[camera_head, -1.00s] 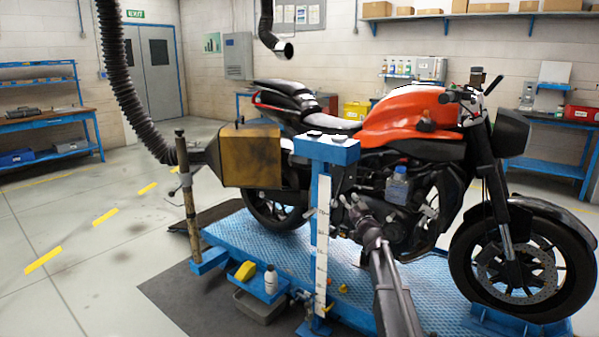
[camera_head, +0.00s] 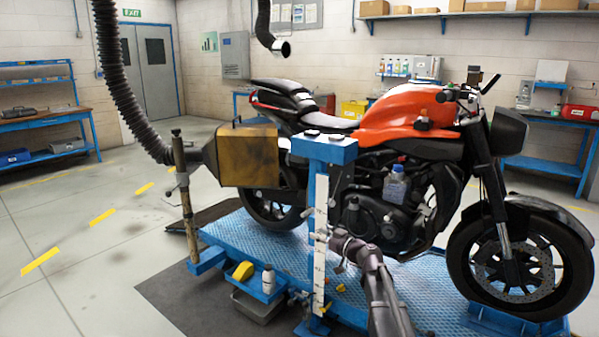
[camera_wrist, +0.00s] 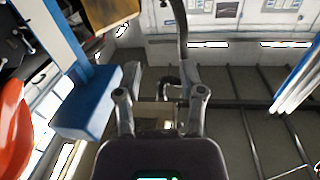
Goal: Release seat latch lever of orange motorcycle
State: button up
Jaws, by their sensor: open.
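The orange motorcycle (camera_head: 407,113) stands upright on a blue lift platform, with its black seat (camera_head: 318,124) toward the left. Its orange bodywork (camera_wrist: 12,125) shows at the left edge of the wrist view. I cannot make out the seat latch lever in either view. My gripper (camera_wrist: 160,112) is open, its two fingers apart with nothing between them. In the head view, my gripper (camera_head: 337,243) is low, in front of the engine and close to the blue post; its fingers are too small there to read.
The blue post (camera_head: 327,150) with a white scale stands between me and the motorcycle; its top block (camera_wrist: 85,112) is left of my fingers. A yellow-brown box (camera_head: 248,156) is left of it. A blue-capped bottle (camera_head: 396,186) is by the engine. Floor at left is open.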

jog(key=s+f+m+g+h, duration=0.1)
jog(key=s+f+g+h, duration=0.25)
jog(key=s+f, duration=0.4)
jog(key=s+f+m+g+h, duration=0.15)
jog(key=s+f+g, duration=0.3)
jog(key=s, duration=0.55)
jog(key=s+d+f+m+g+h, duration=0.25)
jog(key=s+d+h, duration=0.2)
jog(key=s, duration=0.35)
jog(key=s+d+f+m+g+h, duration=0.2)
jog(key=s+d+f+m+h, duration=0.15)
jog(key=s+d, duration=0.3)
notch_tip(320, 180, up, 29)
jog(key=p, duration=2.9)
jog(key=shift+s+f, duration=0.2)
jog(key=shift+s, duration=0.2)
jog(key=shift+a, duration=0.1)
jog(key=shift+c, duration=0.2)
